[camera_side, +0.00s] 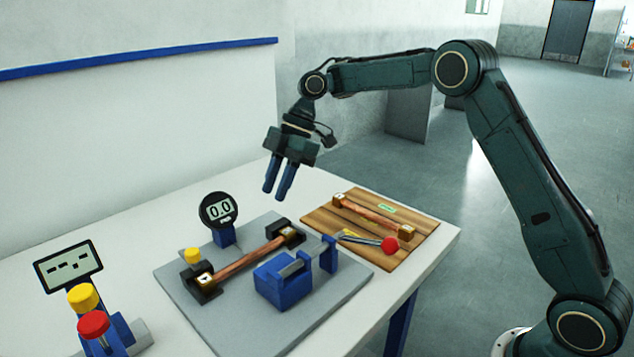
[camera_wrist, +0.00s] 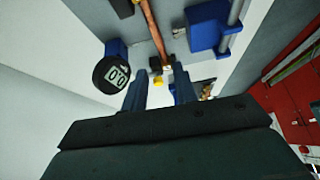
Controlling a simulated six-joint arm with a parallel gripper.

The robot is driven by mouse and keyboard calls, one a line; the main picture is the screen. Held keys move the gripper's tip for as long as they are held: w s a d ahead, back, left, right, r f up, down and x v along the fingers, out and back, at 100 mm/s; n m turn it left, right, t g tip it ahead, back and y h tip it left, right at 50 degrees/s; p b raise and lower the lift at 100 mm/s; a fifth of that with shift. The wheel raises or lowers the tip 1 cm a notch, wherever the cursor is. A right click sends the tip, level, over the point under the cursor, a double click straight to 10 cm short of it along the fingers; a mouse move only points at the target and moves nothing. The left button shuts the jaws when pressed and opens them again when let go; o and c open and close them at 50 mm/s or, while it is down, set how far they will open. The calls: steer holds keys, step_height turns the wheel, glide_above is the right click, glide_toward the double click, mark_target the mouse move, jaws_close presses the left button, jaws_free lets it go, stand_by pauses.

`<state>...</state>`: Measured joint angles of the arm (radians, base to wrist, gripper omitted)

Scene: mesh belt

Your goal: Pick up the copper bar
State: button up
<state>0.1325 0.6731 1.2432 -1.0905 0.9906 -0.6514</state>
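A copper bar (camera_side: 248,257) spans two dark end blocks on a grey plate (camera_side: 225,325) in the side view. It also shows at the top of the wrist view (camera_wrist: 153,28). A second copper-coloured bar (camera_side: 370,213) lies on the wooden board (camera_side: 325,222) to the right, between two small brass-coloured end blocks. My gripper (camera_side: 275,197) hangs above the back of the table, with its blue fingers pointing down. The fingers are apart with nothing between them, and they touch neither bar.
A round gauge (camera_side: 219,210) reading 0.0 stands behind the plate. A yellow knob (camera_side: 193,256) and a blue clamp block (camera_side: 283,283) flank the bar. A red-handled tool (camera_side: 389,244) lies on the board. A display (camera_side: 69,266) with yellow and red buttons stands front left.

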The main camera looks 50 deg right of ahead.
steer(key=shift+w+f+n, duration=0.3)
steer(key=shift+f, duration=0.3)
glide_toward(253, 253)
steer(key=x, duration=0.2)
steer(key=shift+a+f, duration=0.25)
steer(key=shift+f, duration=0.1)
steer(key=shift+a+f, duration=0.25)
steer(key=shift+f, duration=0.2)
steer(key=shift+x, duration=2.6)
steer(key=shift+w, duration=0.1)
